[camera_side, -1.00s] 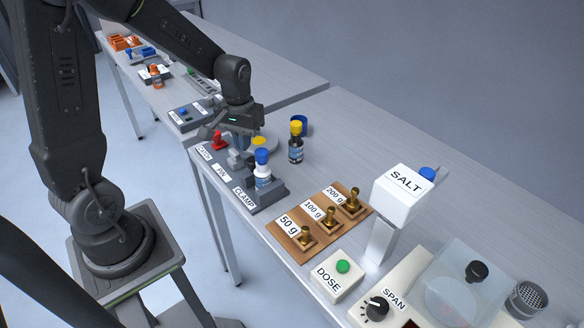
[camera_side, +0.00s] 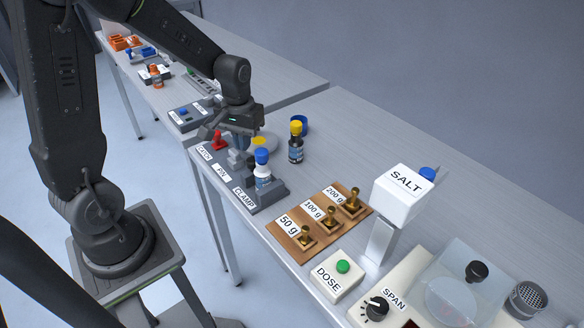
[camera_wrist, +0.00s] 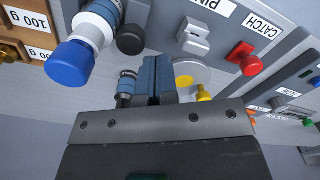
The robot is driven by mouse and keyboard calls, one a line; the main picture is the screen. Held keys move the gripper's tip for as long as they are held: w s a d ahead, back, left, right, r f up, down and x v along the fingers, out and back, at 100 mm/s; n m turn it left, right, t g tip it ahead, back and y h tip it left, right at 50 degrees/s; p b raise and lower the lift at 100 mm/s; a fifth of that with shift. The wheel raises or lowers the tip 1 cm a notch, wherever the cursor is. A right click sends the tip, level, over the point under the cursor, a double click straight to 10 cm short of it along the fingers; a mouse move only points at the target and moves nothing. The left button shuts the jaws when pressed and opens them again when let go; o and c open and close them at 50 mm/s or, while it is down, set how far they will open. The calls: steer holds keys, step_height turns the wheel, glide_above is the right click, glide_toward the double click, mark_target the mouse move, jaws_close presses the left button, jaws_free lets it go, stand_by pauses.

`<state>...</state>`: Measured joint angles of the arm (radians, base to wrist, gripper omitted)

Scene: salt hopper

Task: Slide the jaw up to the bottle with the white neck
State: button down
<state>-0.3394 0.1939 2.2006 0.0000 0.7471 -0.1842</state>
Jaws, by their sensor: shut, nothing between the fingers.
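The bottle with the white neck (camera_side: 262,172) has a blue cap and stands upright in the grey clamp fixture (camera_side: 268,196). In the wrist view its blue cap (camera_wrist: 70,63) and white neck (camera_wrist: 90,32) are at upper left. A black round knob (camera_wrist: 131,39) sits close beside the bottle; I cannot tell whether the clamp jaw touches the bottle. My gripper (camera_side: 236,138) is above the fixture, behind and left of the bottle in the side view. In the wrist view its shut, empty fingers (camera_wrist: 155,78) point toward the fixture, apart from the bottle.
A red catch knob (camera_side: 218,140) and a grey pin block (camera_wrist: 194,36) are on the fixture. A dark bottle with a yellow cap (camera_side: 296,145) stands behind. A wooden board (camera_side: 292,246) holds brass weights. The bench between the dark bottle and the salt hopper (camera_side: 402,192) is clear.

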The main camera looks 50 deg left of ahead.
steer(key=shift+f, duration=0.15)
steer(key=shift+f, duration=1.35)
steer(key=shift+d, duration=0.55)
steer(key=shift+a, duration=0.1)
steer(key=shift+a, duration=0.55)
step_height(320, 180, up, 7)
stand_by(0.7)
steer(key=s+d+r+m+t, duration=0.5)
steer(key=s+d+r+m, duration=0.1)
steer(key=s+d+r, duration=0.5)
steer(key=shift+s+d+t, duration=0.2)
steer(key=shift+s+t, duration=0.1)
steer(key=shift+s, duration=0.3)
